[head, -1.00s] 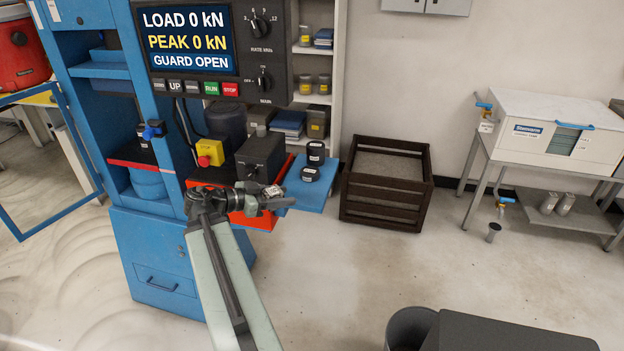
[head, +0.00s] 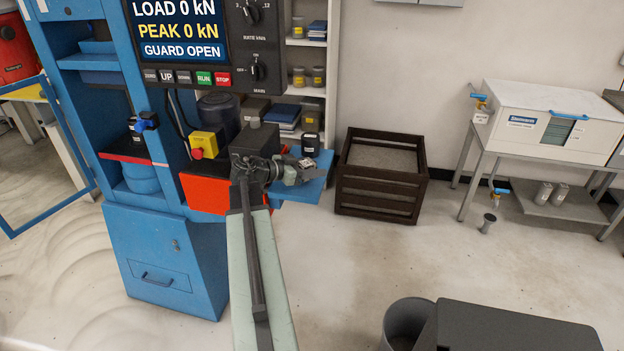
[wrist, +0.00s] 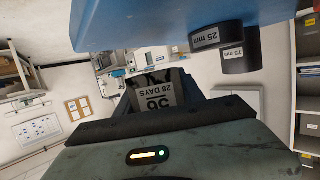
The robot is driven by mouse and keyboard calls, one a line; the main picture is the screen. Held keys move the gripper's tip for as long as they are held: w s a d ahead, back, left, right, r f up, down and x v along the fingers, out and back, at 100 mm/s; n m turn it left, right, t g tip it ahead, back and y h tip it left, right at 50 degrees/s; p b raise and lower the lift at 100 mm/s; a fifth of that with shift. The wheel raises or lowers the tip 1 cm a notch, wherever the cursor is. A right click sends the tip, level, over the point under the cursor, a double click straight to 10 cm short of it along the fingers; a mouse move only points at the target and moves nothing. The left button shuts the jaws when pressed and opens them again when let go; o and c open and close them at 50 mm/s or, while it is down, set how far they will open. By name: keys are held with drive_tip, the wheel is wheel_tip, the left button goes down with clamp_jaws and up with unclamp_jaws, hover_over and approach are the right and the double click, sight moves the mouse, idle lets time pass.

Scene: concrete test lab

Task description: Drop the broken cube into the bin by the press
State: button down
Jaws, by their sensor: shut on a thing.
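My gripper (head: 298,171) is stretched out in front of the blue press (head: 160,235), over the blue side shelf (head: 308,188). It is shut on a small grey piece of broken cube (head: 307,162). In the wrist view the cube (wrist: 155,99) sits between the jaws, with a label reading 36 and 28 DAYS. A dark brown slatted bin (head: 378,205) stands on the floor right of the press, with grey material inside. The gripper is left of this bin, not over it.
Black 25 mm cylinders (wrist: 248,52) are on the blue shelf beside the gripper; one also shows in the head view (head: 311,145). A round grey bin (head: 406,322) stands in front, beside a dark box (head: 510,330). Floor right of the slatted bin is clear up to the bench (head: 487,160).

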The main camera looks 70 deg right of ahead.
sight(313, 183)
wheel_tip(313, 183, down, 4)
drive_tip(key=b, duration=0.3)
drive_tip(key=shift+b, duration=0.35)
drive_tip(key=shift+r, duration=0.25)
drive_tip(key=shift+f, duration=0.15)
drive_tip(key=c, duration=0.7)
unclamp_jaws()
